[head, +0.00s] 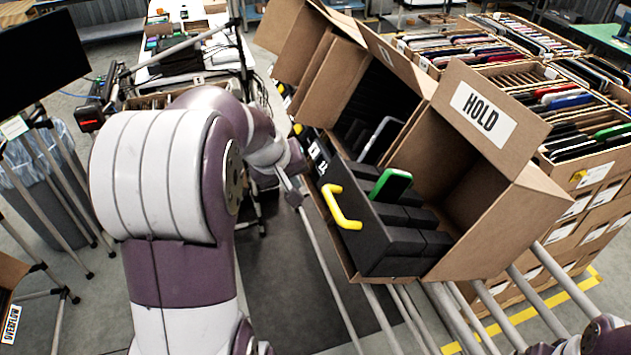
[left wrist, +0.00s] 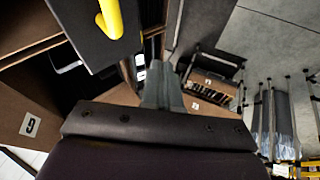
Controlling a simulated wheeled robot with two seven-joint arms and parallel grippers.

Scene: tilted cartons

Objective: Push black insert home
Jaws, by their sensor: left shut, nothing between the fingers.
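The black insert (head: 370,222) with a yellow handle (head: 340,207) sits in a tilted brown carton (head: 505,215) and sticks out of its open side toward the left. A green-edged device (head: 390,185) and a pale-edged one stand in its slots. The left wrist view shows the insert's black front (left wrist: 88,38) and the yellow handle (left wrist: 110,17) at the top. My left gripper (head: 293,197) is shut and empty, left of the handle and apart from it. Its closed fingers (left wrist: 163,80) show in the wrist view. My right gripper is not seen.
The carton rests on metal rollers (head: 455,305); a flap marked HOLD (head: 483,107) stands up. Another open carton (head: 335,75) is behind. Stacked cartons of devices (head: 590,215) fill the right. A bin (head: 45,175) and thin stands are at left.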

